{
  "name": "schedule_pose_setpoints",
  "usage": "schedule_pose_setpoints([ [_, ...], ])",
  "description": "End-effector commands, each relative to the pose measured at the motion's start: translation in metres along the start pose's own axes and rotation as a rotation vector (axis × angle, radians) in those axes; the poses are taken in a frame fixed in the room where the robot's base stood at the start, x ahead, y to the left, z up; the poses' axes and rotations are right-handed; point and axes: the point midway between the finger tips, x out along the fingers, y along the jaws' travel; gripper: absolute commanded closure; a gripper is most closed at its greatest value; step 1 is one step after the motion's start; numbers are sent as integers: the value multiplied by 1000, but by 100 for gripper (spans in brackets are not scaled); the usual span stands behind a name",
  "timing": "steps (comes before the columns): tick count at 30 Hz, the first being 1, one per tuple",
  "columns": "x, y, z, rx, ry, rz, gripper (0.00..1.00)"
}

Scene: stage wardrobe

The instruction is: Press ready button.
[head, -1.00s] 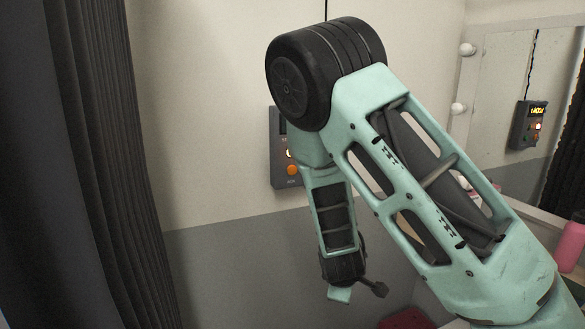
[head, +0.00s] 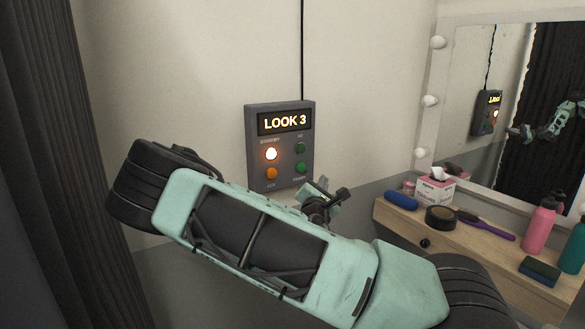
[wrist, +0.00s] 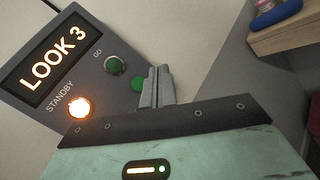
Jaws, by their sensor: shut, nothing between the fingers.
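A grey control box (head: 252,135) on the wall has a lit "LOOK 3" display (head: 285,122). Below it are a glowing STANDBY lamp (head: 271,154), an orange button (head: 271,173), a green GO button (head: 300,147) and a lower green button (head: 300,168) with a small blurred label, probably the ready button. In the wrist view, the lower green button (wrist: 137,84) is partly visible just left of my shut, empty gripper (wrist: 157,70), whose fingers hide part of the box. In the head view, my gripper (head: 322,186) is right of and just below the lower green button. I cannot tell whether they touch.
A wooden shelf (head: 470,245) at right holds a tissue box (head: 434,190), a blue item (head: 400,200), a dark round tin (head: 440,217), a purple brush and bottles. A dark curtain (head: 60,150) hangs at left.

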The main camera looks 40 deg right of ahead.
Motion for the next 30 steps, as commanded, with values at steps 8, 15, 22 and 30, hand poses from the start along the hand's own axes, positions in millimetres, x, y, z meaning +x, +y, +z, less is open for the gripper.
schedule_pose_setpoints([
  [8, 1, 0, -1, 3, 2, -2, 100],
  [15, 14, 9, -11, 6, 1, -2, 100],
  [22, 36, 25, -28, 6, 2, -3, 100],
  [30, 56, 39, -42, 5, 1, -3, 100],
])
